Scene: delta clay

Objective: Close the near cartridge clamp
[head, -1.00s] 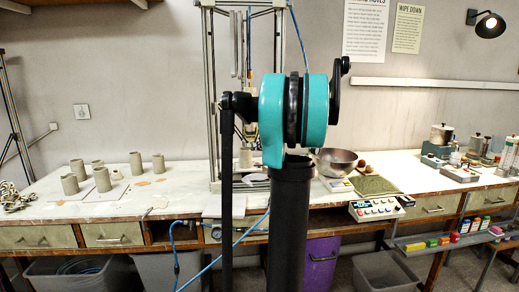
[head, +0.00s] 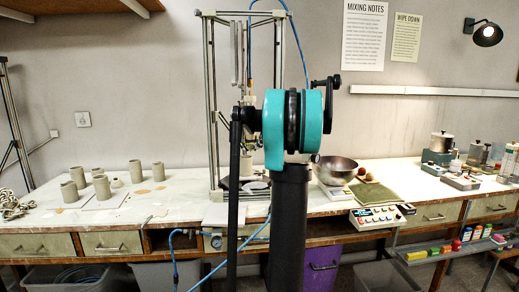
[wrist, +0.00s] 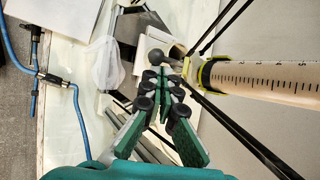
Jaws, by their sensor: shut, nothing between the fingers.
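The graduated cartridge (wrist: 265,80) lies across the right of the wrist view. A black and yellow clamp band (wrist: 205,72) wraps its end. Left of the band is a dark round knob (wrist: 155,57), which looks like the clamp's lever end; whether the clamp is open or shut I cannot tell. My gripper (wrist: 164,77) is shut and empty, its green-padded fingers close together. Its tips are just below the knob, and I cannot tell whether they touch it. In the head view the tall printer frame (head: 211,100) stands on the bench, and my arm hides most of its clamp area.
Thin dark rods (wrist: 235,125) cross close to my fingers on the right. A blue hose (wrist: 75,115) runs at left. On the bench are clay cups (head: 135,172), a metal bowl (head: 337,170) and a control box (head: 378,217). Printer uprights and cables surround the arm.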

